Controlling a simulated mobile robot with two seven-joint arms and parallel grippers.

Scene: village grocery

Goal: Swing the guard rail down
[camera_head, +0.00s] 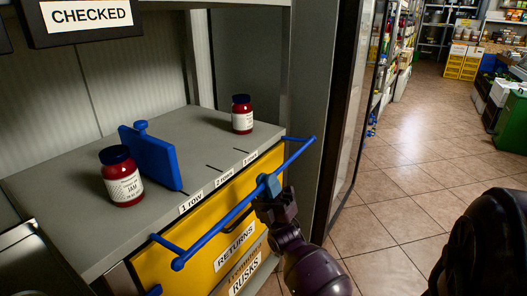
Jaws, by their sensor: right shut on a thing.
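The guard rail (220,228) is a blue bar along the front of a grey shelf (60,215). Its two short end arms stick out from the shelf's front edge, so the bar stands out in front of the edge, at about shelf-top height. My right gripper (268,187) is shut on the bar, right of its middle, and hides a short piece of it. My left gripper is not in view.
Two red jam jars, one near left (122,178) and one at the back (242,115), stand on the shelf with a blue divider (150,158). Below is a yellow front (190,255) labelled RETURNS. A glass door (345,100) stands right. Tiled floor (400,190) is open beyond.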

